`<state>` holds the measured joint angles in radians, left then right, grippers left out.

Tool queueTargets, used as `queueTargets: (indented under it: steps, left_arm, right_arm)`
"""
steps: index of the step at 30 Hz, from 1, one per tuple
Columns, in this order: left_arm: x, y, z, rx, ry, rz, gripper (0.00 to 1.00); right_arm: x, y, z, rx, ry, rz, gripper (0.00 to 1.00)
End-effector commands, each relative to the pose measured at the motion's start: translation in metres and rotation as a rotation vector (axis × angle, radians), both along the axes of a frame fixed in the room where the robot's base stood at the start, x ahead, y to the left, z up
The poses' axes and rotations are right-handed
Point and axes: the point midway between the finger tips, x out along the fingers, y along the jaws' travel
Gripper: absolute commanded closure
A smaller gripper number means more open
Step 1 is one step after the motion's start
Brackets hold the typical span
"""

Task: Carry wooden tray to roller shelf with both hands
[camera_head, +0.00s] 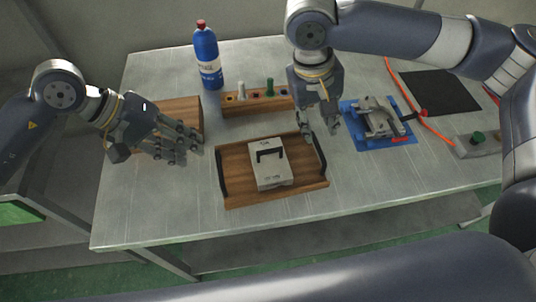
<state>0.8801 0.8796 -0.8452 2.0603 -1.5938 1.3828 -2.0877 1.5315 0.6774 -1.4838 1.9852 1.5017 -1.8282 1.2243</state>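The wooden tray (235,189) lies flat on the grey metal table, with a black handle at each short side. A pale grey mold block (272,170) with a black handle rests on it. My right gripper (321,126) hangs with its fingers down beside the tray's right handle; the fingers look apart. I cannot tell whether they touch the handle. My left gripper (182,148) is open and empty, left of the tray and in front of a wooden box. The roller shelf cannot be made out clearly in this view.
A blue bottle (207,59) and a wooden rack (256,101) with pegs stand behind the tray. A blue-based clamp fixture (376,123), a black mat (440,92), an orange hose and a button box (482,143) are at right. The wooden box (178,115) is at left. The front table strip is clear.

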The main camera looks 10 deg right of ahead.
Motion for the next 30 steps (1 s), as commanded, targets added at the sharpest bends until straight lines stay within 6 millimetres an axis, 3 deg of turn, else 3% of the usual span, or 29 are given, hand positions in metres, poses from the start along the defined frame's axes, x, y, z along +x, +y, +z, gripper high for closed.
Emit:
queueTargets:
  steps: [10, 24, 30]
  left_arm:
    - [0.000, -0.007, -0.009, -0.003, 0.006, 0.001, 0.68]
    - [0.003, -0.050, -0.074, -0.004, 0.006, 0.002, 0.68]
    - [0.004, -0.059, -0.087, -0.004, 0.004, 0.003, 0.68]
  right_arm:
    - [0.000, -0.002, -0.011, 0.002, 0.002, 0.000, 0.68]
    - [0.001, -0.017, -0.087, 0.001, 0.001, -0.001, 0.68]
    - [0.002, -0.020, -0.103, 0.002, -0.001, -0.001, 0.68]
